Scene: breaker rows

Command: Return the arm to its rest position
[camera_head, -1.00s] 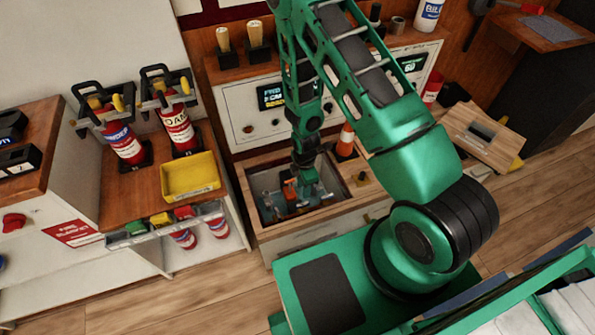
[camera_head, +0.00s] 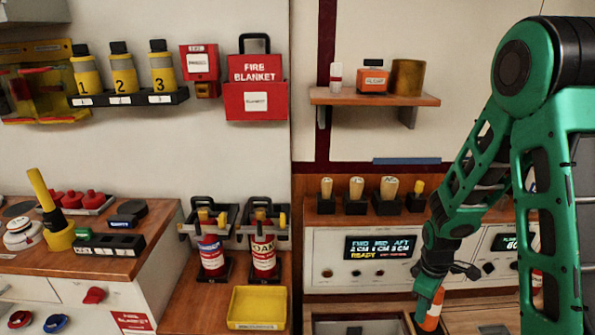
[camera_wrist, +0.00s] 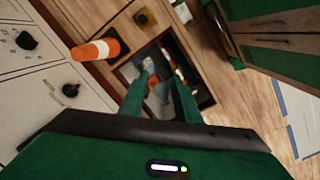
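My green arm comes down from the right side of the head view. My gripper (camera_wrist: 158,80) points down in the wrist view. Its two green fingers are apart, with nothing visible held between them. Below them is an open-topped recessed bin (camera_wrist: 204,97) with small items, one of them orange, on its floor. In the head view, only part of the bin's rim (camera_head: 345,317) shows at the bottom edge, and my fingertips cannot be made out.
A control panel (camera_head: 345,272) with a lit display is behind my arm. Wooden-handled tools (camera_head: 357,188) stand on its top. A shelf (camera_head: 375,98) hangs above. Two red extinguishers (camera_head: 264,258) and a yellow tray (camera_head: 257,307) are to the left.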

